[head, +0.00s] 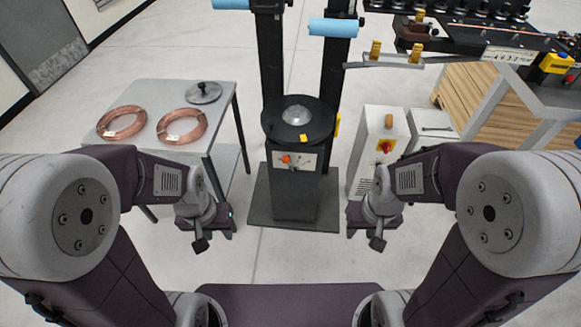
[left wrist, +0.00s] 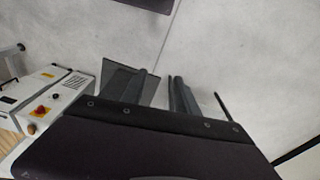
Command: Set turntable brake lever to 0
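The turntable (head: 280,125) is a round black disc with a silver hub, on a dark pedestal in the middle of the head view. A small yellow piece (head: 304,137) sits at its front edge. Below it, a light panel (head: 307,161) carries an orange-red handle or knob (head: 287,160). I cannot tell which part is the brake lever, nor read its setting. My left gripper (head: 202,243) hangs left of the pedestal, apart from it. Its fingers show apart and empty in the left wrist view (left wrist: 161,82). My right gripper (head: 377,242) hangs to the right; its opening is unclear.
A grey table (head: 165,95) with two copper coils (head: 122,123) (head: 182,127) stands left. A white cabinet (head: 368,150) with a red-yellow switch stands right of the pedestal. A wooden crate (head: 470,97) and a machine (head: 480,40) are at upper right. Floor before the pedestal is clear.

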